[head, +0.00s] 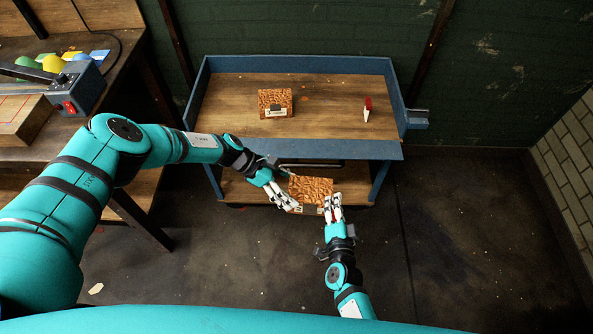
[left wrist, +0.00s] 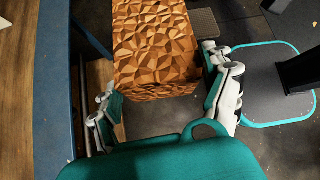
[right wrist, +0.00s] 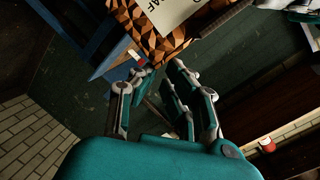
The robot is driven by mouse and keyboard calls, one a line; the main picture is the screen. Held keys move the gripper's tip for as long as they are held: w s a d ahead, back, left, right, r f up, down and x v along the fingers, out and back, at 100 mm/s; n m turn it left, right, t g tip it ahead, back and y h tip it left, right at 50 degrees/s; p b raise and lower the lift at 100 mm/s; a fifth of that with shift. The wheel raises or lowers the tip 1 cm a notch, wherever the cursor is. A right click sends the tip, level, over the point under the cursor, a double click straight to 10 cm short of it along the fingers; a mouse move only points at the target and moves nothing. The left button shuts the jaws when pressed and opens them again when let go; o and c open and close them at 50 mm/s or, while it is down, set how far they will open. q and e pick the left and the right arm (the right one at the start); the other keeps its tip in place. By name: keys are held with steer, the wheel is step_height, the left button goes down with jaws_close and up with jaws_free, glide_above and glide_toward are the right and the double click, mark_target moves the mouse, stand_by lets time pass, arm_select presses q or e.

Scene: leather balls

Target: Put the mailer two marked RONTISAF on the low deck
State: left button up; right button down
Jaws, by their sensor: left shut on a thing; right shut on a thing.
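The held mailer (head: 312,190) is a box with a brown, faceted pattern. It shows between the fingers in the left wrist view (left wrist: 155,45) and at the fingertips in the right wrist view (right wrist: 145,28), where a pale label (right wrist: 170,12) ends in "AF"; the rest of the label is cut off. My left gripper (head: 287,194) is shut on its left side, my right gripper (head: 333,203) on its near right side. The low deck (head: 236,187) is the cart's wooden lower shelf. The mailer overlaps its front part in the head view; I cannot tell whether they touch.
The blue cart's upper deck (head: 330,95) overhangs the low deck. On it are a similar patterned box (head: 275,101) with a dark-and-pale label and a small red-and-white item (head: 367,109). A workbench (head: 60,125) stands at left. The floor (head: 450,230) at right is clear.

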arm_select(q)
steer(key=w+d+f+n+t+b, duration=0.1)
steer(key=w+f+b, duration=0.2)
steer(key=f+b, duration=1.2)
steer(key=w+d+f+n+t+b, duration=0.1)
steer(key=w+f+b, duration=0.1)
steer(key=f+b, duration=1.4)
steer(key=w+d+f+n+b, duration=0.1)
steer(key=w+f+b, duration=0.2)
steer(key=f+b, duration=1.3)
steer(key=b, duration=1.2)
steer(key=shift+w+n+t, duration=0.3)
steer(key=shift+t, duration=0.1)
arm_select(e)
steer(key=w+d+f+n+y, duration=0.1)
steer(key=w+f, duration=0.3)
steer(key=f, duration=1.1)
steer(key=w+d+f+n+g+y, duration=0.1)
steer(key=w+f, duration=0.3)
steer(key=f, duration=1.2)
steer(key=w+d+f+n+y, duration=0.1)
steer(key=w+f+y, duration=0.2)
steer(key=f, duration=1.3)
steer(key=shift+w+n+g, duration=0.3)
steer(key=shift+w, duration=0.65)
